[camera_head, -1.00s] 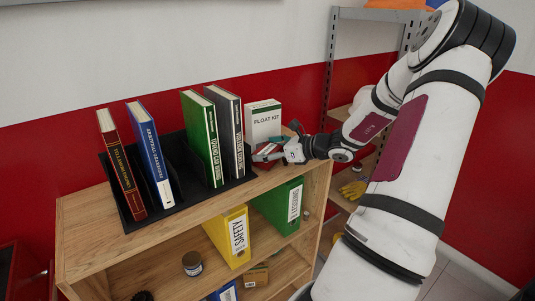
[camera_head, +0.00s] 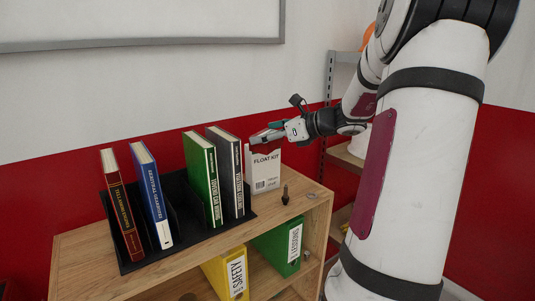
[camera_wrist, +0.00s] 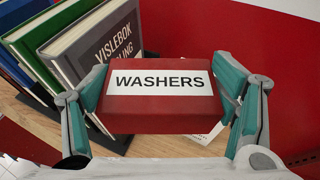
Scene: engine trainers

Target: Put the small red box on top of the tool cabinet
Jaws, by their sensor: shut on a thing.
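The small red box (camera_wrist: 158,98) has a white label reading WASHERS and fills the middle of the wrist view. My gripper (camera_wrist: 160,92) is shut on it, one teal-padded finger at each side. In the head view my gripper (camera_head: 268,135) is raised above the right end of the wooden shelf, beside the top of the white FLOAT KIT box. The red box is mostly hidden by the fingers there. I cannot make out a tool cabinet in the current views.
The wooden shelf (camera_head: 85,265) bears a black book rack (camera_head: 185,233) with several upright books. The FLOAT KIT box (camera_head: 265,172) stands right of them, near a small dark object (camera_head: 285,195). Yellow (camera_head: 226,272) and green (camera_head: 279,251) binders stand below. A metal rack (camera_head: 328,78) is behind my arm.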

